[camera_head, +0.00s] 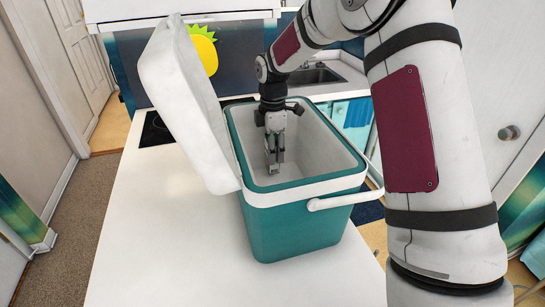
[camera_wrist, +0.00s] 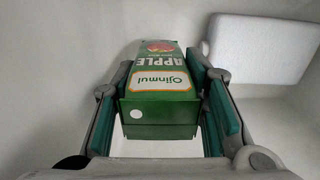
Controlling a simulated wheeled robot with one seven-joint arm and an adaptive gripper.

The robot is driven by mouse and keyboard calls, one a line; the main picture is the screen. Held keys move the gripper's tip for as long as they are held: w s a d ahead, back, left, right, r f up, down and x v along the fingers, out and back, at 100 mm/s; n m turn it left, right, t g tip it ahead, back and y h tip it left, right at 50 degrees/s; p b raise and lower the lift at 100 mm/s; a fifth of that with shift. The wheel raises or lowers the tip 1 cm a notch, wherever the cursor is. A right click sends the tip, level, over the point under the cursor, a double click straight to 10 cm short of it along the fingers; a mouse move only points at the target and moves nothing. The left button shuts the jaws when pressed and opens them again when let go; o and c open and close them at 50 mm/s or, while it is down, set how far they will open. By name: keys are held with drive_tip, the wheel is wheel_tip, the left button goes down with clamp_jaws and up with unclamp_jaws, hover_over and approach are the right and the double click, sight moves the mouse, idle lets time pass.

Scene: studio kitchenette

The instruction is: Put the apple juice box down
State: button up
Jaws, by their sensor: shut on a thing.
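The apple juice box (camera_wrist: 160,90) is green with "APPLE" and a white label. In the wrist view it sits between the two fingers of my gripper (camera_wrist: 170,110), which is shut on it. In the head view my gripper (camera_head: 274,166) reaches down inside an open teal cooler (camera_head: 290,232) with white inner walls. I cannot tell whether the box touches the cooler floor.
The cooler stands on a white counter (camera_head: 165,240), clear at the left and front. A white block (camera_wrist: 258,48) shows beyond the box.

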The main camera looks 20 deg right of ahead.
drive_tip(key=shift+f, duration=1.2)
drive_tip(key=shift+f, duration=0.15)
drive_tip(key=o, duration=1)
drive_tip(key=shift+o, duration=0.2)
